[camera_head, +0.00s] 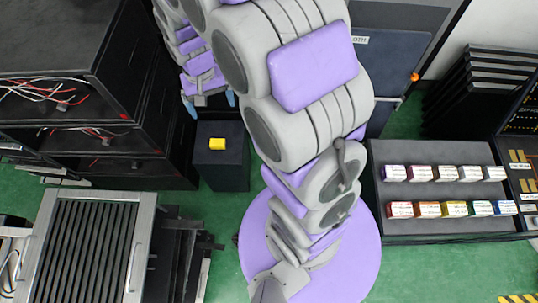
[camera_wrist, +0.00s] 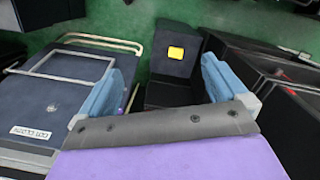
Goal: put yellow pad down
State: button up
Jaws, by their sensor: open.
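The small yellow pad (camera_head: 217,143) lies on top of a dark box-like stand (camera_head: 221,178), left of my arm. In the wrist view the yellow pad (camera_wrist: 176,53) shows beyond my fingers, on the dark stand (camera_wrist: 167,95). My gripper (camera_head: 210,102) is at the upper left in the head view, with blue fingers pointing down. In the wrist view my gripper (camera_wrist: 161,70) is open, its blue fingers wide apart. Nothing is held between them, and the pad is apart from both fingers.
A black cabinet (camera_head: 140,100) with red and white wires stands close left of the stand. A slatted metal-framed unit (camera_head: 87,250) is at the lower left. A tray of small coloured boxes (camera_head: 440,225) is at the right. Green floor shows around the stand.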

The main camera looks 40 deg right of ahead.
jog(key=s+r+n, duration=0.1)
jog(key=s+r, duration=0.4)
jog(key=s, duration=0.7)
jog(key=s+r+n, duration=0.2)
jog(key=s+r, duration=0.3)
jog(key=s, duration=0.8)
jog(key=shift+s+d+g, duration=0.3)
jog(key=shift+d+g, duration=0.1)
jog(key=shift+w+r, duration=0.1)
jog(key=shift+w, duration=0.05)
